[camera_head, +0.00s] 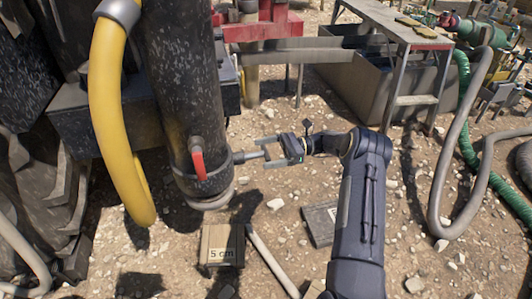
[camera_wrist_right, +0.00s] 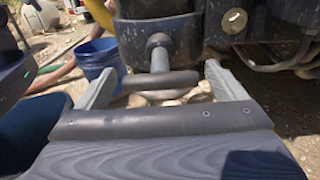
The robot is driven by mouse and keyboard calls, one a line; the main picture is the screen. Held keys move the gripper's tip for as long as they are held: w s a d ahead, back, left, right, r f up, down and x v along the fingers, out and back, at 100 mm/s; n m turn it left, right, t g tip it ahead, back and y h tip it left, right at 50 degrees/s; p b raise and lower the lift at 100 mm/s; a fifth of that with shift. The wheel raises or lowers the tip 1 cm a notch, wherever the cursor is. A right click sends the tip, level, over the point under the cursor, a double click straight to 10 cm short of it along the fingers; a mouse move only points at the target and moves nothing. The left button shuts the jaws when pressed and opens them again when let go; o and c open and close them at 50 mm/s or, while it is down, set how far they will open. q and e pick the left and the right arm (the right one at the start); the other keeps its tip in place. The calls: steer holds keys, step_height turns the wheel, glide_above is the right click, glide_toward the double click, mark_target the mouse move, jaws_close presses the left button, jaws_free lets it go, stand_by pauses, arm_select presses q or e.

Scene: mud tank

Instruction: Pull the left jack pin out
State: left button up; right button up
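The dark jack leg (camera_head: 185,90) stands upright left of centre in the head view. A grey pin (camera_head: 245,155) sticks out of its lower right side, and it also shows in the wrist view (camera_wrist_right: 159,58). In the wrist view a dark crossbar (camera_wrist_right: 155,81) lies across the pin's near end. My right gripper (camera_head: 284,153) is at the pin's outer end. Its fingers (camera_wrist_right: 160,84) are spread either side of the crossbar, with small gaps visible at both ends. My left gripper is not in view.
A red handle (camera_head: 199,165) is on the leg's front. A yellow hose (camera_head: 105,110) hangs at left. A wooden block (camera_head: 222,246) marked "5 cm" and a grey pipe (camera_head: 272,262) lie on stony ground. A blue bucket (camera_wrist_right: 98,62) stands left in the wrist view.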

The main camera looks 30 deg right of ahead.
steer(key=p+v, duration=0.1)
steer(key=v, duration=0.6)
steer(key=shift+d, duration=0.3)
stand_by(0.4)
